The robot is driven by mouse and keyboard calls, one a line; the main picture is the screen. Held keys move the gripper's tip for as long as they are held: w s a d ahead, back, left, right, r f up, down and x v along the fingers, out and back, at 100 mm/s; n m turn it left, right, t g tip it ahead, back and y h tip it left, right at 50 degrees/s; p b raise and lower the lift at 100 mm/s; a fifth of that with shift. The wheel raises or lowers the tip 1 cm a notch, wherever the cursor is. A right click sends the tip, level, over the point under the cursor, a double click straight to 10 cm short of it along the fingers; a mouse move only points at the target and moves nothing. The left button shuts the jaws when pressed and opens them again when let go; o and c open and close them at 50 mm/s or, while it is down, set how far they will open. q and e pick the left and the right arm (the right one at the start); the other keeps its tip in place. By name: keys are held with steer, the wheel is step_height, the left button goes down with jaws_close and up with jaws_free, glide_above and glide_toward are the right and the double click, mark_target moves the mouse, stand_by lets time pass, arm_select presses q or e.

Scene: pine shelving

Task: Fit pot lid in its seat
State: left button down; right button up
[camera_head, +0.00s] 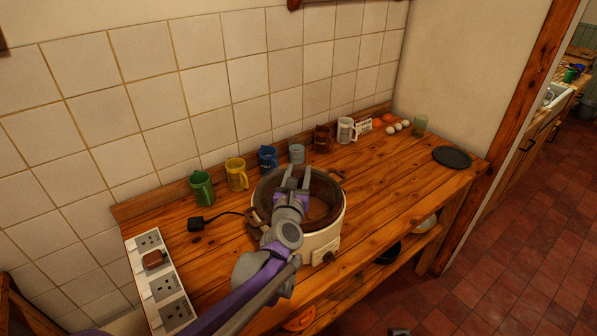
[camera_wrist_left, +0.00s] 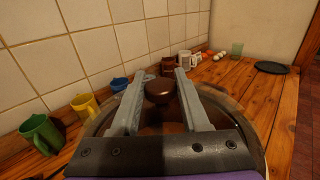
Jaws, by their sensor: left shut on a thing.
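A cream slow-cooker pot (camera_head: 325,243) with brown handles stands on the pine worktop. The pot lid (camera_head: 325,207), clear with a dark rim, is over the pot's mouth; whether it is level and fully in its seat I cannot tell. My left gripper (camera_head: 296,178) reaches over the lid from the front. In the left wrist view, its two grey fingers (camera_wrist_left: 158,88) are shut on the lid's brown knob (camera_wrist_left: 159,92). The arm hides part of the lid and pot. A small grey piece at the bottom edge may be my right gripper (camera_head: 398,331).
Green (camera_head: 201,188), yellow (camera_head: 237,174) and blue mugs (camera_head: 268,158) stand behind the pot with other cups. A black plug (camera_head: 197,224) and socket strip (camera_head: 142,244) are left. A dark plate (camera_head: 452,157) lies right. The worktop (camera_head: 390,200) right of the pot is clear.

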arm_select(q)
steer(key=shift+f, duration=0.65)
steer(key=shift+c, duration=1.6)
jaws_free()
steer(key=s, duration=0.3)
steer(key=s+a, duration=0.1)
steer(key=s, duration=0.3)
steer(key=s+b, duration=0.1)
steer(key=s, duration=0.2)
steer(key=shift+s+a, duration=0.35)
steer(key=shift+s, duration=0.05)
